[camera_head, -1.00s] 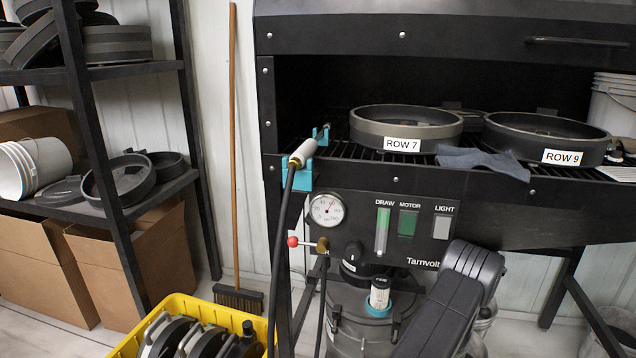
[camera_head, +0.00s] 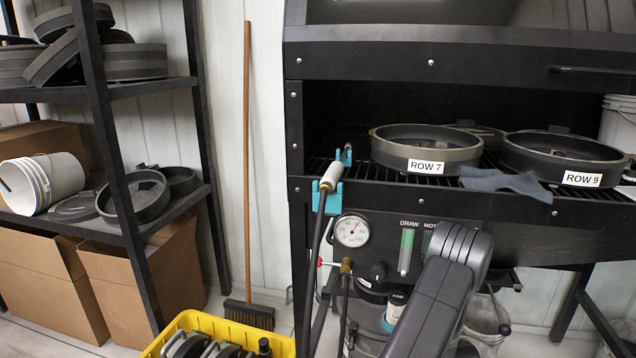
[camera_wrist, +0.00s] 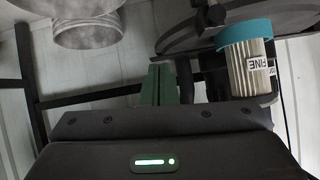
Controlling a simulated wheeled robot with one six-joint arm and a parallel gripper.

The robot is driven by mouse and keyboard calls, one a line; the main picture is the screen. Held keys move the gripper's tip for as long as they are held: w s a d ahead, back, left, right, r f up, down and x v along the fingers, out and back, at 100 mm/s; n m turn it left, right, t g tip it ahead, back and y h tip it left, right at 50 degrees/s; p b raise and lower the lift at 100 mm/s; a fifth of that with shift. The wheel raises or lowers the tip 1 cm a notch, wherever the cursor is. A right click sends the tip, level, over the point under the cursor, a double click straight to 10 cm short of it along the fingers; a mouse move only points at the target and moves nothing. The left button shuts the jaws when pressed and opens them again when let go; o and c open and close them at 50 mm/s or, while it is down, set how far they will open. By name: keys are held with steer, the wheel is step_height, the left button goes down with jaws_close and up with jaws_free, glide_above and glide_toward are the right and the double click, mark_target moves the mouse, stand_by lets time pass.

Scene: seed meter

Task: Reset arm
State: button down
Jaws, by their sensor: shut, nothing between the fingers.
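My gripper (camera_wrist: 160,82) shows in the wrist view as two green fingers close together, shut with nothing between them. It is apart from a pleated filter cartridge (camera_wrist: 248,72) with a teal cap and a "FINE" label to its right. In the head view my dark arm rises at the lower right, in front of the black cabinet (camera_head: 420,55), and covers part of its control panel. The gripper itself does not show in the head view.
Trays marked ROW 7 (camera_head: 398,153) and ROW 9 (camera_head: 540,165) sit on the cabinet's rack. A hose wand (camera_head: 328,190) rests in teal clips at its left. A yellow crate (camera_head: 275,340), broom (camera_head: 246,150) and loaded shelf (camera_head: 150,90) stand left.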

steer(key=shift+s+r, duration=0.2)
steer(key=shift+r, duration=0.3)
steer(key=shift+s+r, duration=0.15)
steer(key=shift+r, duration=0.3)
